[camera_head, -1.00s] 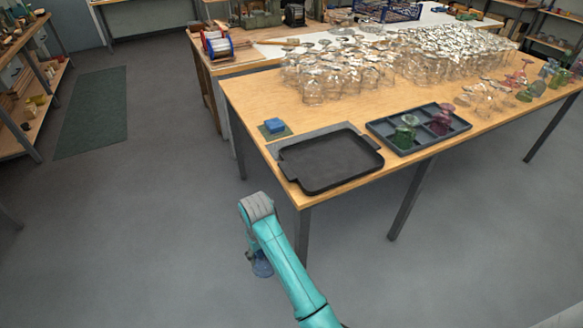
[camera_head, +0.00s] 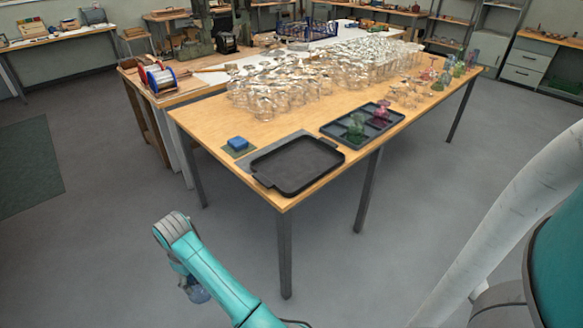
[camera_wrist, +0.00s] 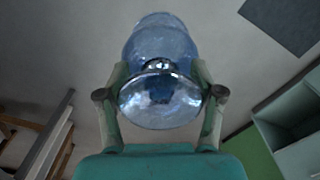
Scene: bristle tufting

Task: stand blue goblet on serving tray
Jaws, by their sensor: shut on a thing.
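The blue goblet (camera_wrist: 160,45) is held between the two fingers of my gripper (camera_wrist: 160,85) in the wrist view, its round foot toward the camera. In the head view the goblet (camera_head: 196,291) shows as a small blue shape under my wrist, partly hidden by my arm. My gripper (camera_head: 183,272) is over the floor, apart from the table and in front of its near left side. The serving tray (camera_head: 297,165), black, rectangular and with handles, lies empty on the near corner of the table.
A compartment tray (camera_head: 338,131) holding green and pink goblets stands right of the serving tray. Many clear glasses (camera_head: 300,82) crowd the table (camera_head: 205,120) behind. Open floor surrounds the table's near side.

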